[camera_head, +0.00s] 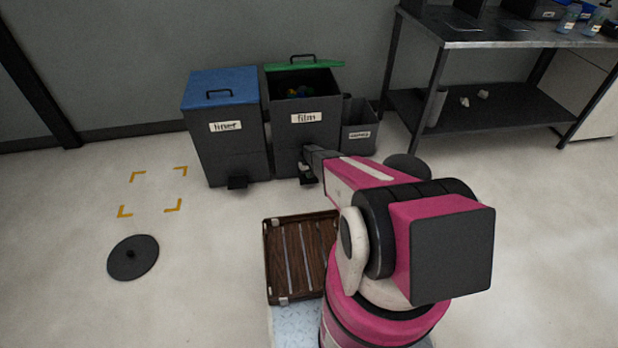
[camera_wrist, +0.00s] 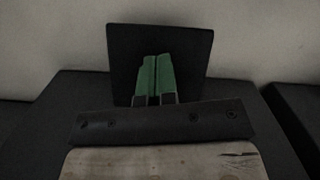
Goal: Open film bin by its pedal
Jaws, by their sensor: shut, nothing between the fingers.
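The film bin (camera_head: 300,137) is a dark grey box with a white "film" label. Its green lid (camera_head: 321,66) stands raised, and colourful contents show in the opening. Its black pedal (camera_head: 310,181) juts out low at the front. My gripper (camera_head: 303,168) is at the pedal, partly hidden by my pink arm. In the wrist view the green fingertips of my gripper (camera_wrist: 155,76) are together and empty, over the dark pedal plate (camera_wrist: 190,45). They appear to touch it.
A blue-lidded liner bin (camera_head: 222,142) with its own pedal (camera_head: 237,182) stands left. A small grey bin (camera_head: 359,138) stands right. A brown slatted tray (camera_head: 290,245) is beside my arm. A black disc (camera_head: 133,257) lies on the floor. A metal bench (camera_head: 480,36) stands right.

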